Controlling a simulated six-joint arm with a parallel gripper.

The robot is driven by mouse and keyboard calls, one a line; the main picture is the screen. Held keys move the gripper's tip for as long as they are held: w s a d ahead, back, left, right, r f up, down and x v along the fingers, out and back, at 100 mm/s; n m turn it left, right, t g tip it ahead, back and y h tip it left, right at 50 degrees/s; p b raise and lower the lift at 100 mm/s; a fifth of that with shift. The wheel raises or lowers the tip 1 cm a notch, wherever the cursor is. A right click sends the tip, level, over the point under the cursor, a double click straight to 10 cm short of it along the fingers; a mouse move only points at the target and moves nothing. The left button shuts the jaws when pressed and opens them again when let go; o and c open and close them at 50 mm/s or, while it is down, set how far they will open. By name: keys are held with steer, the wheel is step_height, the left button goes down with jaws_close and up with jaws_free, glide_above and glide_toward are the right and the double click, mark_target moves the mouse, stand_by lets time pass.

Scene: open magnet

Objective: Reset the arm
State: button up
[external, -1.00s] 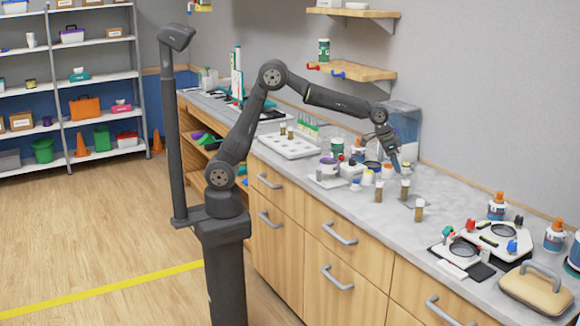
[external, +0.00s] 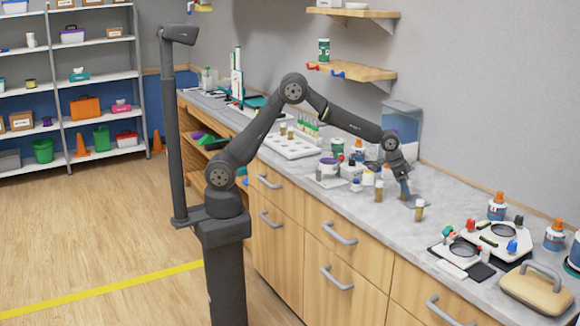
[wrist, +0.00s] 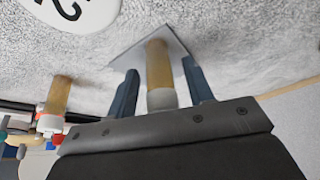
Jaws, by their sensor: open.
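My gripper (external: 407,193) is low over the counter among small amber vials. In the wrist view its two blue-grey fingers (wrist: 161,84) are apart, with an amber vial with a pale cap (wrist: 158,70) between them in the picture. I see a gap on each side of that vial, and contact does not show. The vial is largely hidden by my gripper in the external view. One vial (external: 419,211) stands just right of my gripper and another (external: 379,191) to its left. A vial (wrist: 58,96) also shows at the left of the wrist view.
The counter (external: 445,205) holds clustered jars and bottles left of my gripper and a white tray (external: 289,146) farther back. White devices (external: 490,240), bottles and a tan handled case (external: 538,288) stand at the right. A wall shelf (external: 350,71) hangs above.

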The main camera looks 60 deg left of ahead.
steer(key=shift+r, duration=1.25)
